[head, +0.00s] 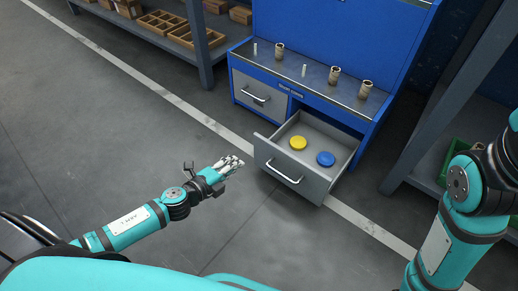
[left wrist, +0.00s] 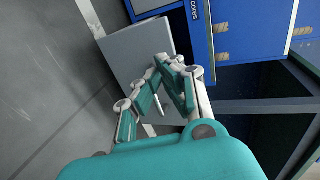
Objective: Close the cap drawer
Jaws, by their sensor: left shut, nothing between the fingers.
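The cap drawer (head: 314,186) is the right drawer of the blue cabinet (head: 310,50) and is pulled well out. A yellow cap (head: 298,143) and a blue cap (head: 325,158) lie inside it. Its bar handle (head: 285,174) is on the grey front. My left gripper (head: 238,161) is shut and empty, to the left of the drawer front and apart from it in the head view. In the left wrist view, the shut fingers (left wrist: 166,62) overlap a grey panel (left wrist: 133,48); I cannot tell whether they touch it. My right gripper is out of view.
The left drawer (head: 250,93) is shut. Several tan rolls, such as one roll (head: 333,75), and small white pegs stand on the cabinet top. Shelving with boxes (head: 160,22) is at the back left; another rack stands at right. The floor at left is clear.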

